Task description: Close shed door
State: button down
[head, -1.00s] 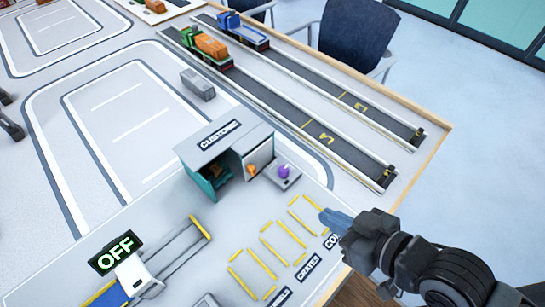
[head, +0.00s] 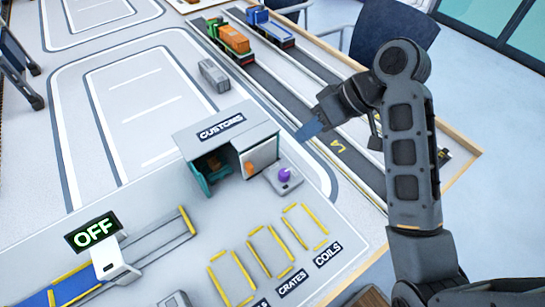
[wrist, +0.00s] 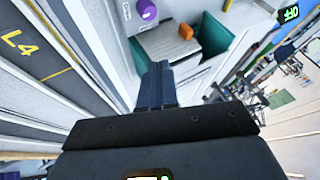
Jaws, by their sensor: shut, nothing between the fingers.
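The grey shed marked CUSTOMS (head: 222,128) stands at the middle of the head view, with its front open. A teal panel (head: 197,180) stands out at its front left; a brown thing shows inside. A pale panel with an orange piece (head: 249,168) is at the front right. A purple knob (head: 285,174) sits on a small grey box beside the shed. The wrist view shows the purple knob (wrist: 148,9), the orange piece (wrist: 186,32) and a teal part (wrist: 214,36). My gripper (head: 308,132) is shut and empty, right of the shed and apart from it in the picture.
Two dark track lanes with a green-and-orange truck (head: 232,40) and a blue one (head: 270,26) run behind. A grey block (head: 214,74) lies near the lanes. Yellow-marked bays (head: 265,250) and an OFF sign (head: 93,232) are in front. Chairs stand beyond the table.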

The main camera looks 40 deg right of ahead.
send_over(271, 172)
jog(key=d, duration=0.2)
jog(key=f, duration=0.7)
jog(key=shift+s+d+f, duration=0.1)
jog(key=shift+d, duration=0.1)
jog(key=shift+a, duration=1.2)
jog(key=shift+a+p, duration=0.3)
jog(key=shift+a, duration=0.5)
jog(key=a+p, duration=0.2)
jog(key=a, duration=0.8)
jog(key=shift+p, duration=0.4)
